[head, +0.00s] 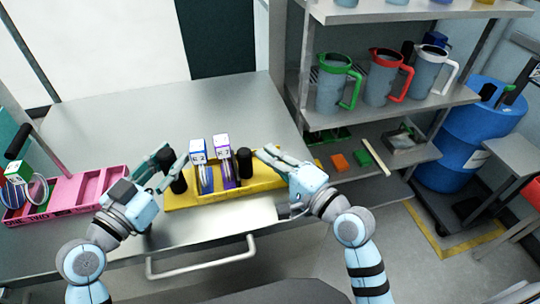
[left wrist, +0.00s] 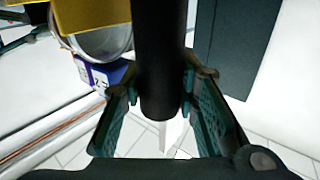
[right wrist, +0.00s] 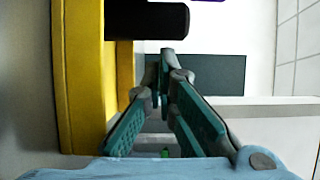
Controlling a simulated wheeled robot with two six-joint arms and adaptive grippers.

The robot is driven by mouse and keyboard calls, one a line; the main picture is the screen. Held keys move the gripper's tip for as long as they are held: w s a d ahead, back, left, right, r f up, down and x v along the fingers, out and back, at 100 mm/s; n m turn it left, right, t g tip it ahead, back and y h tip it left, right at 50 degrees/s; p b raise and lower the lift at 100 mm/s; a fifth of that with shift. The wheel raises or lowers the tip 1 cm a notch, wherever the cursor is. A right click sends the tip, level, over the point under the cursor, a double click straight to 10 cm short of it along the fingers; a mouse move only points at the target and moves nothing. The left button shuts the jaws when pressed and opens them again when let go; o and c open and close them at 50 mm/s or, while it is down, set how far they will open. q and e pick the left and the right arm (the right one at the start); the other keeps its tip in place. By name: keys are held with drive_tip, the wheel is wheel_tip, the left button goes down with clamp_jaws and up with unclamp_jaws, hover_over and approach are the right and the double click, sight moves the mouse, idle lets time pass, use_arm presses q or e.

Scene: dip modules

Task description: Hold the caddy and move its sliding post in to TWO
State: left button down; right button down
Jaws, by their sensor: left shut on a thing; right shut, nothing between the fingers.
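The yellow caddy (head: 268,180) sits near the table's front edge; it shows in the left wrist view (left wrist: 95,14) and the right wrist view (right wrist: 80,85). It carries a left black post (head: 178,182) and a right black post (head: 245,163). Between them stand a blue-labelled item (head: 199,152) and a purple-labelled item (head: 221,148). My left gripper (head: 170,165) is shut around the left post (left wrist: 158,70). My right gripper (head: 267,154) is shut and empty, just right of the right post (right wrist: 150,20), apart from it. I cannot read any slot marking on the caddy.
A pink caddy (head: 85,188) with a black post and a green-labelled item stands at the table's left. The table behind the yellow caddy is clear. A shelf with pitchers (head: 335,85) and a blue barrel (head: 470,125) stand at right.

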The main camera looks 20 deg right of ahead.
sight(243, 163)
drive_tip(key=shift+a, duration=1.35)
drive_tip(key=shift+d, duration=0.1)
